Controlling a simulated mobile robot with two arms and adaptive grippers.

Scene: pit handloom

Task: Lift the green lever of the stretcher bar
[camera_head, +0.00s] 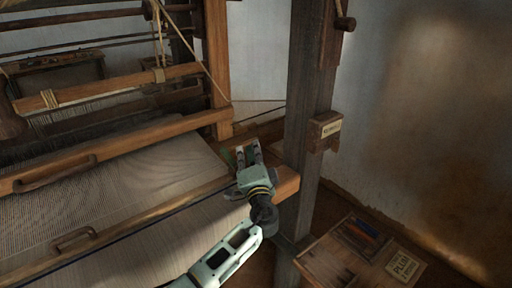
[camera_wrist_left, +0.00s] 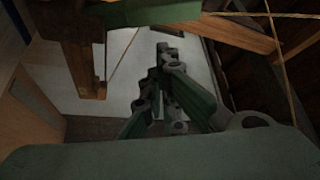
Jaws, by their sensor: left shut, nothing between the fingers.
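My left gripper (camera_head: 247,148) is at the right edge of the woven cloth, near the end of the wooden front bar (camera_head: 288,184). Its fingers are shut with nothing between them, and they also show in the left wrist view (camera_wrist_left: 163,75). A small green part (camera_head: 228,158), which may be the green lever, shows just left of the fingers, mostly hidden by them. A green bar (camera_wrist_left: 150,12) crosses the top of the left wrist view above the fingertips, apart from them; it may be the same lever. I cannot make out the stretcher bar clearly. My right gripper is out of view.
The cloth (camera_head: 170,165) and loom beams fill the left. A dark upright post (camera_head: 305,110) with a small labelled wooden box (camera_head: 324,131) stands close right of the gripper. A wooden table (camera_head: 325,262) with a labelled card (camera_head: 403,266) is at lower right.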

